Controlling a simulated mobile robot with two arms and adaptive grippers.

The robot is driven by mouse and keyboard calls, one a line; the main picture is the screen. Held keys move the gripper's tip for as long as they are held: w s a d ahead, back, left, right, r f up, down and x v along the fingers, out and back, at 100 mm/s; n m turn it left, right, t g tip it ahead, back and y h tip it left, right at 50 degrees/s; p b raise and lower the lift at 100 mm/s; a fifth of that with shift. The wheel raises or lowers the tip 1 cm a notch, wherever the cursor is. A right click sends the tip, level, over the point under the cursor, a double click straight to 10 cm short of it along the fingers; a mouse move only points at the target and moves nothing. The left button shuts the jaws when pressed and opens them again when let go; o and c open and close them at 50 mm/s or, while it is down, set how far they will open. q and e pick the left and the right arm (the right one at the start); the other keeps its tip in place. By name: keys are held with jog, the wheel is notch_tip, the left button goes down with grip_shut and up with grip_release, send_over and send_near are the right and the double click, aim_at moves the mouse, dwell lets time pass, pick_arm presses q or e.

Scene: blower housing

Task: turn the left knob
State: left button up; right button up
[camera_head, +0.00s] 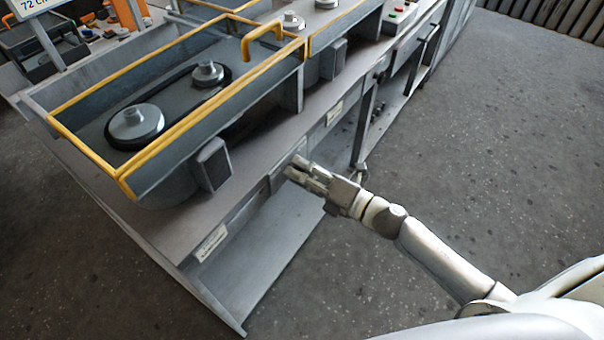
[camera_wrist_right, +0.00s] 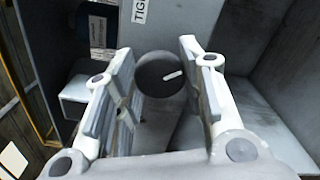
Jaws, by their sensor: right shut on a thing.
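My right gripper (camera_head: 295,167) reaches in from the right at the front edge of the workbench, below the blower housing. In the right wrist view its two fingers stand on either side of a dark round knob (camera_wrist_right: 160,76) with a white pointer line tilted up to the right. The gripper is shut on this knob. In the head view the knob is hidden by the gripper, so I cannot tell which knob in the row it is. My left gripper is not in view.
The grey housing with yellow rails (camera_head: 85,151) and two pulleys joined by a black belt stands on the workbench (camera_head: 180,240). A label plate (camera_head: 211,243) is on the bench's front. A lower shelf (camera_head: 262,268) sticks out beneath. The concrete floor (camera_head: 480,150) to the right is clear.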

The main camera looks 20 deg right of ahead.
jog(key=shift+f, duration=0.1)
dwell(0.3)
jog(key=o, duration=1)
jog(key=shift+s, duration=0.1)
jog(key=v, duration=1.2)
jog(key=shift+d, duration=0.1)
